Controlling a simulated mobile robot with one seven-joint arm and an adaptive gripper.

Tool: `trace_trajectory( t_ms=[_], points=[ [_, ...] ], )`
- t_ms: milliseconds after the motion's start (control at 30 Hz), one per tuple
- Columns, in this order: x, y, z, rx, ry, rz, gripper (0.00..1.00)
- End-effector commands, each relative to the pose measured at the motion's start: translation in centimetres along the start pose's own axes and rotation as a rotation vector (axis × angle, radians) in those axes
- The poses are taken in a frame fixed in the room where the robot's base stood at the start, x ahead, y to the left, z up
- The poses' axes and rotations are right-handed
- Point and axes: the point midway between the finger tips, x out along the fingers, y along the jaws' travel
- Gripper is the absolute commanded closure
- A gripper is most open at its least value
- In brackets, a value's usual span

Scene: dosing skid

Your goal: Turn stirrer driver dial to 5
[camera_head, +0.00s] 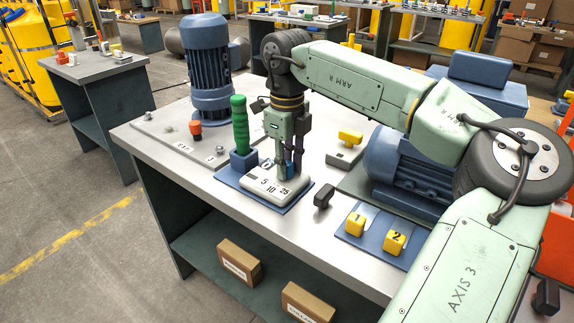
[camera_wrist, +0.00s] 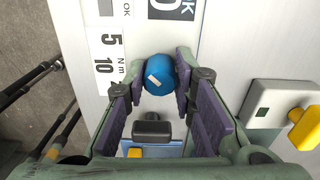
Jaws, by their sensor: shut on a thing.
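The stirrer driver dial is a round blue knob (camera_wrist: 158,76) with a short white mark, seen from above in the wrist view. The mark lies slanted on the knob's left part. Printed numbers (camera_wrist: 105,65) 5 and 10 and Nm stand to its left; a further number is partly hidden by a finger. In the head view the white dial unit (camera_head: 290,192), marked 5, 10 and 25, sits on a blue base on the bench. My gripper (camera_head: 288,172) points down over it, its purple-padded fingers (camera_wrist: 163,85) shut on the knob's sides. The knob is mostly hidden in the head view.
A green-handled driver (camera_head: 240,125) stands upright in a blue holder just left of my gripper. A yellow-handled switch (camera_head: 350,138) and a black knob (camera_head: 323,195) stand to the right. Yellow blocks (camera_head: 355,224) marked 1 and 2 lie nearer. A blue motor (camera_head: 207,65) stands behind.

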Motion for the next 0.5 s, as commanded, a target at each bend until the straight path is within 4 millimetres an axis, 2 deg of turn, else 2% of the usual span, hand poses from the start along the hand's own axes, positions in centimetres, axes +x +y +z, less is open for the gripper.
trace_trajectory(
  t_ms=[500],
  points=[
    [-0.02,-0.05,-0.05,0.048,0.001,-0.001,1.0]
  ],
)
